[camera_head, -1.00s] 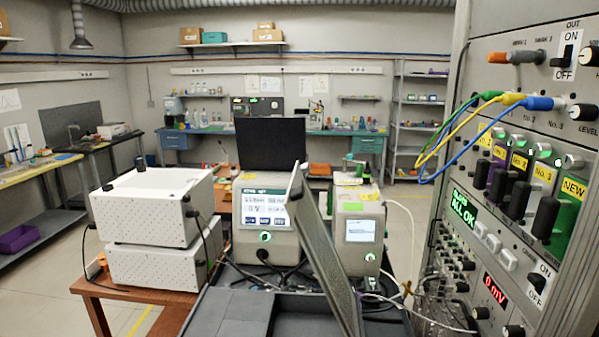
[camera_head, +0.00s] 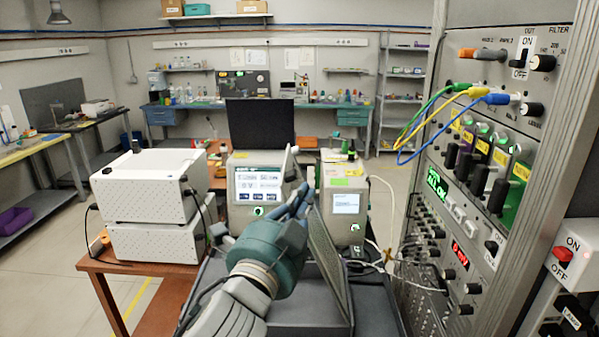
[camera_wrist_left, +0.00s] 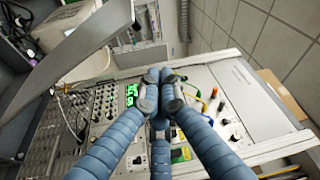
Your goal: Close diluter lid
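The lid (camera_head: 331,268) is a flat grey panel that stands raised and tilted over a dark grey case (camera_head: 290,327) at the bottom of the head view; I take it for the diluter lid. My left gripper (camera_head: 303,200) is just left of the lid's upper part; whether it touches the lid I cannot tell. In the left wrist view my left gripper (camera_wrist_left: 158,90) has its blue fingers drawn together at the tips, with nothing seen between them. A grey panel, probably the lid (camera_wrist_left: 50,62), shows at upper left there. My right gripper is not in view.
Two stacked white boxes (camera_head: 150,185) stand on a wooden table at left. Two instruments with screens (camera_head: 257,190) (camera_head: 345,203) stand behind the case. A tall control rack (camera_head: 480,150) with coloured cables closes off the right side. Loose white cables hang beside it.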

